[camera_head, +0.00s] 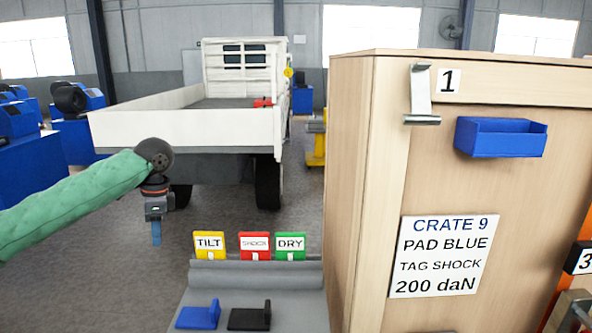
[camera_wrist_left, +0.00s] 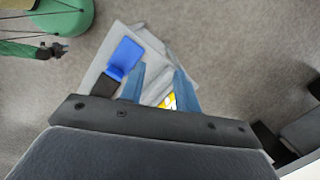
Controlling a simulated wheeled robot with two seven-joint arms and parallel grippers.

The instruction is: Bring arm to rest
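My left arm reaches in from the left in the head view. Its gripper (camera_head: 156,238) hangs pointing down in the air, left of the tag stand. In the left wrist view its two blue fingers (camera_wrist_left: 158,88) are spread apart with nothing between them. A green arm with a small dark gripper (camera_wrist_left: 60,50), apparently my right one, shows at the upper left of that view. It is too small to tell its fingers. A blue pad (camera_head: 198,315) and a black pad (camera_head: 249,317) lie on a grey surface (camera_head: 228,289).
Yellow TILT (camera_head: 209,244), red SHOCK (camera_head: 255,246) and green DRY (camera_head: 290,246) tags stand behind the pads. A tall wooden crate (camera_head: 382,180) with a blue bin (camera_head: 500,137) blocks the right. A white truck (camera_head: 190,127) stands behind. The floor beside my left gripper is clear.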

